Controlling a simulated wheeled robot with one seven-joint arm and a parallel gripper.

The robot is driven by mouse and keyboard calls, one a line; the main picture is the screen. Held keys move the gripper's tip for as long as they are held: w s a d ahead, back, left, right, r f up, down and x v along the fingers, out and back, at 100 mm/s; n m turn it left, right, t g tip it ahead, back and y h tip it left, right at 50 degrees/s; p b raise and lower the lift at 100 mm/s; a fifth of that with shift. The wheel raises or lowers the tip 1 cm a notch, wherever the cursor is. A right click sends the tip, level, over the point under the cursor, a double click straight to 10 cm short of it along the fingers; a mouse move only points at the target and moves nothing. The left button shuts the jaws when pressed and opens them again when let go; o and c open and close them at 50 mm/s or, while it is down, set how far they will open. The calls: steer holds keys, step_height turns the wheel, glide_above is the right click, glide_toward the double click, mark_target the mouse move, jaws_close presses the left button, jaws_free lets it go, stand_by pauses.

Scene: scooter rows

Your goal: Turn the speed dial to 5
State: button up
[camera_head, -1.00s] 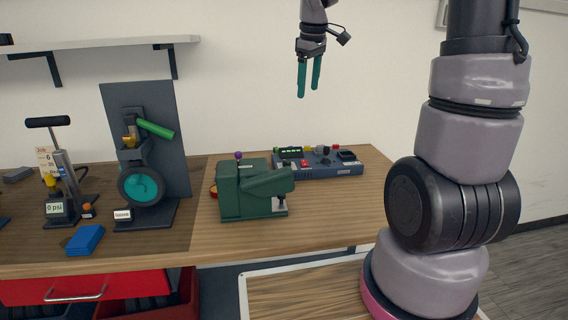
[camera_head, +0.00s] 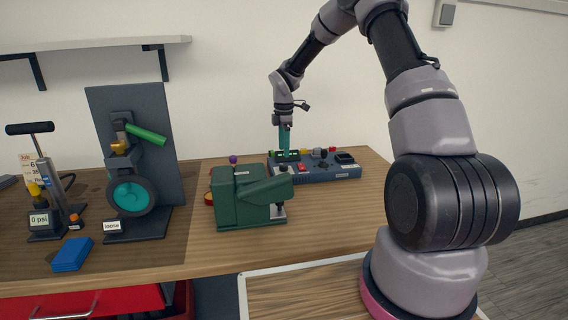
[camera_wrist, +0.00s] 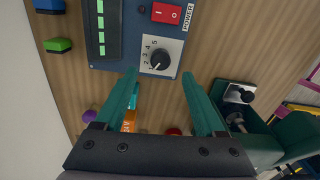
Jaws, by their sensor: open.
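The speed dial (camera_wrist: 160,58) is a black knob on a white plate numbered up to 5, on a blue-grey control panel (camera_wrist: 110,58) in the wrist view. The knob's exact pointer setting is too small to read surely. The panel (camera_head: 330,173) also shows in the head view at the back right of the bench. My gripper (camera_wrist: 165,85) is open and empty, its two teal fingers spread on either side of the dial, and I cannot see contact. In the head view my gripper (camera_head: 285,148) is over the panel's left end and hides part of it.
A red POWER switch (camera_wrist: 167,13) and a green-lit bar display (camera_wrist: 101,30) flank the dial. A green machine (camera_head: 240,200) stands in front of the panel. A wheel stand (camera_head: 133,190), a pump (camera_head: 45,205) and a blue block (camera_head: 72,254) are to the left.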

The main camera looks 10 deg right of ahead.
mark_target(284, 164)
step_height(284, 164, down, 6)
steer(key=shift+f, duration=0.25)
jaws_close()
